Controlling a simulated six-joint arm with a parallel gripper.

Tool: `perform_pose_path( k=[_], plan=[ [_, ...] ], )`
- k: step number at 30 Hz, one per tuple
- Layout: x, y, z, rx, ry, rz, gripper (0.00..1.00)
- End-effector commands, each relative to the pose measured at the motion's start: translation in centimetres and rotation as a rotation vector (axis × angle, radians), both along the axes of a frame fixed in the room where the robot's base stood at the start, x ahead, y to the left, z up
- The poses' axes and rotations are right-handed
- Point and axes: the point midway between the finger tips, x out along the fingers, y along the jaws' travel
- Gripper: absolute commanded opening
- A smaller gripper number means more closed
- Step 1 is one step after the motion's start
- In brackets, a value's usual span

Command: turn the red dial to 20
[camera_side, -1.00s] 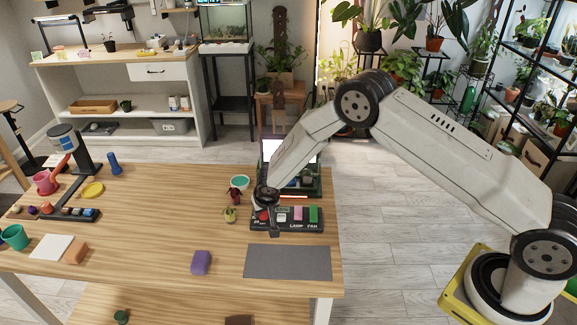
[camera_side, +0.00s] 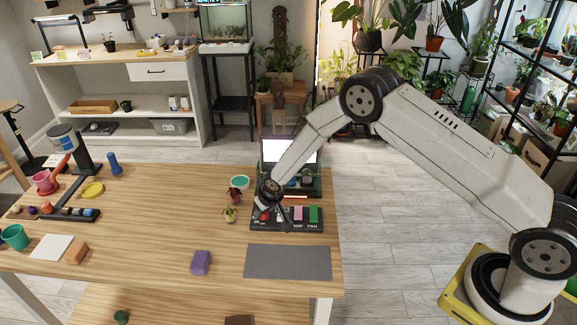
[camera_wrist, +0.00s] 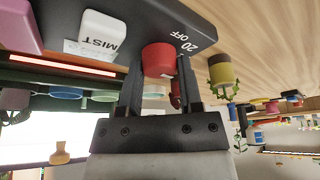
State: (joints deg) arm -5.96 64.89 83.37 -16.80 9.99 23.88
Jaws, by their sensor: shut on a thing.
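The red dial (camera_wrist: 158,58) sits on the dark control panel (camera_wrist: 130,15), beside the printed marks "20" and "OFF" in the wrist view. My gripper (camera_wrist: 162,75) has a finger on either side of the dial and is shut on it. A small pale mark shows on the dial's near face, but I cannot tell which setting it points to. In the side view my gripper (camera_side: 272,212) is down at the panel's left part, and the red dial (camera_side: 264,216) shows only partly beside it.
A white MIST button (camera_wrist: 98,32) and a pink button (camera_wrist: 20,25) are on the same panel. A green button (camera_side: 314,214) is at its right. A small potted plant (camera_side: 230,215) stands close left of the panel. A grey mat (camera_side: 288,262) lies in front.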

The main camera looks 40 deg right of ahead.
Motion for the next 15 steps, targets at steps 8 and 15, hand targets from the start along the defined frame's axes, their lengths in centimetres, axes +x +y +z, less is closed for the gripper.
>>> perform_pose_path(
  k=[8,15],
  plan=[
    [-0.14,0.09,-0.10,0.000,0.002,0.056,0.00],
    [-0.11,0.09,-0.09,-0.001,-0.001,0.074,0.00]
  ],
)
